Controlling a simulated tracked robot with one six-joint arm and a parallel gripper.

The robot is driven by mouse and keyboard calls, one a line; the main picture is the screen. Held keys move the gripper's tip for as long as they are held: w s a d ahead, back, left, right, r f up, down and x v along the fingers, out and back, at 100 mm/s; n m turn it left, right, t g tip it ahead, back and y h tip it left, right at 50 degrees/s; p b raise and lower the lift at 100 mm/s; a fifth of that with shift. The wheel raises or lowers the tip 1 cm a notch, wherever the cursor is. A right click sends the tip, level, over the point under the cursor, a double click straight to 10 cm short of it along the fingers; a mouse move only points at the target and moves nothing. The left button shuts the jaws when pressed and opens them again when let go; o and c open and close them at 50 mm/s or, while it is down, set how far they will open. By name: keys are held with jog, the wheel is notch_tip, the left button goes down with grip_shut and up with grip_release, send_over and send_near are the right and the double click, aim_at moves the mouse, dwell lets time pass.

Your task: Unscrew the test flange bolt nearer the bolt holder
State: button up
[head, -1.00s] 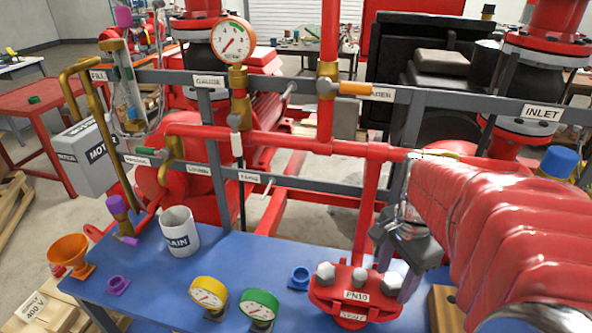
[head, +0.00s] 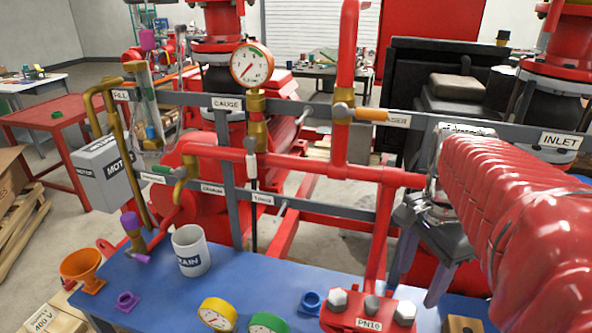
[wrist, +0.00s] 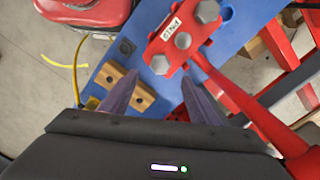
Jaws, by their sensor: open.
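The red test flange (head: 352,325) stands at the front edge of the blue skid, labelled PN10. Its grey hex bolt nearer the bolt holder (head: 404,313) is at the right end; the far bolt (head: 338,299) is at the left end. In the wrist view the nearer bolt (wrist: 161,64) shows just ahead of the fingertips. The bolt holder, a wooden block with holes (wrist: 145,97), is left of that bolt, partly behind a finger. My gripper (head: 413,293) is open and empty above the nearer bolt, fingers pointing down; it also shows in the wrist view (wrist: 160,77).
A red pipe (head: 378,235) rises behind the flange, close to my gripper. Grey rails with labels (head: 320,202) cross behind. The blue deck (head: 255,285) between is mostly clear.

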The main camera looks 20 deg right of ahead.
jog(key=shift+r, duration=2.3)
